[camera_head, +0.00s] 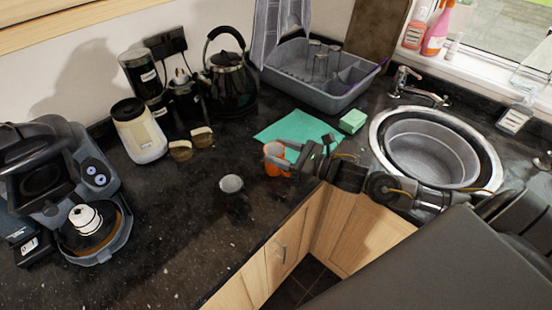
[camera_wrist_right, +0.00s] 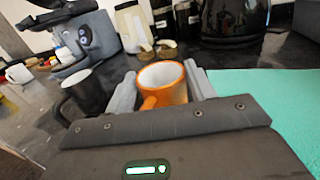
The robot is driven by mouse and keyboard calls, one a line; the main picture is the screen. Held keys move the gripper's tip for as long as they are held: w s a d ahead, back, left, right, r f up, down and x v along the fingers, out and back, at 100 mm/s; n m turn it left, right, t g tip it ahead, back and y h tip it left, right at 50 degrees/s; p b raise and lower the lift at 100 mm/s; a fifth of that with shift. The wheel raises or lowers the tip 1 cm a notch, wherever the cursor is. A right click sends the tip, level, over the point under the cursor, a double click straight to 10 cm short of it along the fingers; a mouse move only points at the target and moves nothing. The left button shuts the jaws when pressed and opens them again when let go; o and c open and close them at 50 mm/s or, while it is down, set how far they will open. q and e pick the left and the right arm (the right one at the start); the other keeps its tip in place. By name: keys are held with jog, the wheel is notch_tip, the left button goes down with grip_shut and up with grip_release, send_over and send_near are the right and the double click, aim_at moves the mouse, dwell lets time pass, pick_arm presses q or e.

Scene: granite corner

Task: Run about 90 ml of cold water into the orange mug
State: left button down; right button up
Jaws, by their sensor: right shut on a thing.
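The orange mug (camera_head: 272,165) stands upright on the dark worktop, by the near left edge of the green cloth. In the right wrist view the orange mug (camera_wrist_right: 163,86) is between the fingers, its inside pale. My right gripper (camera_head: 290,156) reaches in from the right and is shut on the mug; in the wrist view the gripper (camera_wrist_right: 160,98) has one finger on each side. The tap (camera_head: 418,88) is over at the back of the round sink (camera_head: 482,160), well right of the mug. I see no water running. My left gripper is not in view.
A dark mug (camera_head: 231,186) stands just left of the orange mug. The green cloth (camera_head: 300,126), a green sponge (camera_head: 353,121) and a grey dish rack (camera_head: 320,75) lie behind. A black kettle (camera_head: 230,85) stands back left. The worktop front edge is close.

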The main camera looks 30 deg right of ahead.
jog(key=shift+r, duration=0.1)
jog(key=shift+r+b, duration=0.5)
jog(key=shift+r, duration=0.05)
jog(key=s+a+r+p, duration=0.3)
jog(key=s+r+p, duration=0.6)
jog(key=s+r, duration=0.2)
jog(key=shift+s+r+p, duration=0.35)
jog(key=shift+s+r, duration=0.05)
jog(key=shift+s, duration=0.95)
jog(key=w+f+m+t+h+b, duration=0.1)
jog(key=w+f+h+b, duration=0.1)
jog(key=w+f+b, duration=0.4)
jog(key=shift+w+a+f+m, duration=0.3)
jog(key=shift+w+f, duration=0.55)
jog(key=shift+w, duration=0.25)
